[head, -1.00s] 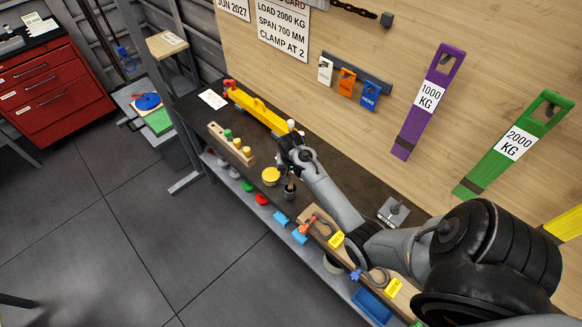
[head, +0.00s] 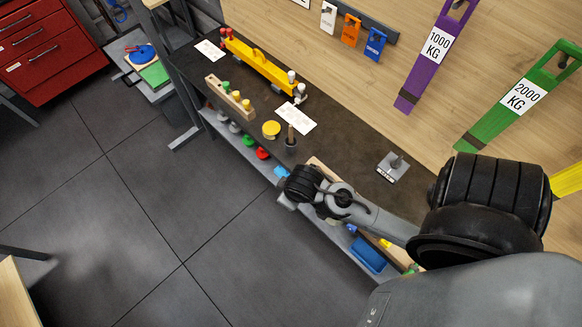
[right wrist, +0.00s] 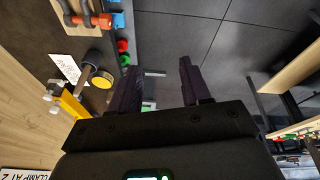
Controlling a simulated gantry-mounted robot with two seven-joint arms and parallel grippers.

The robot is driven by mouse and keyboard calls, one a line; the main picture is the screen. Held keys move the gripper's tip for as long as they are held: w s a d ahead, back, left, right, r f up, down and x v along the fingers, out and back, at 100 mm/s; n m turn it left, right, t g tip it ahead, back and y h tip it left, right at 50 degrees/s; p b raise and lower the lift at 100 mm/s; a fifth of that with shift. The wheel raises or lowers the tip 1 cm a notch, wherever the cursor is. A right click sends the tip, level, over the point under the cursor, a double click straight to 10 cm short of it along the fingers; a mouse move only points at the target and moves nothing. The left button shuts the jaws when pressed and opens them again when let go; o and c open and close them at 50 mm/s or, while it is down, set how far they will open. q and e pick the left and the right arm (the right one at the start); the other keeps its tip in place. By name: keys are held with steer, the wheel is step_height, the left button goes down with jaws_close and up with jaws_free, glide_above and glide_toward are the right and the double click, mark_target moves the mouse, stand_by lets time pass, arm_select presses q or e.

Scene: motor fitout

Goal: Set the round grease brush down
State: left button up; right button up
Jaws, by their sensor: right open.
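The round grease brush (head: 291,131) stands with its handle up in a small dark grey cup (head: 291,143) on the dark bench top, beside a round yellow tin (head: 271,129). I cannot make out its bristles. My right gripper (head: 285,203) is past the bench's front edge, apart from the brush. In the right wrist view its two dark fingers (right wrist: 160,88) are spread with nothing between them. The yellow tin (right wrist: 102,80) and the cup (right wrist: 93,57) lie left of the fingers there. My left gripper is not in view.
A yellow beam (head: 255,65) lies at the back of the bench, with a wooden peg block (head: 228,98) before it. A white card (head: 296,118) lies behind the brush. A grey plate with a post (head: 393,168) stands right. A lower shelf holds coloured pieces, including a red one (head: 263,153).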

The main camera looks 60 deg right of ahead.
steer(key=s+a+r+n+y, duration=0.1)
steer(key=s+a+r+n, duration=0.1)
steer(key=s+a, duration=0.2)
steer(key=shift+a+r, duration=0.35)
steer(key=shift+a, duration=0.25)
steer(key=shift+r, duration=0.1)
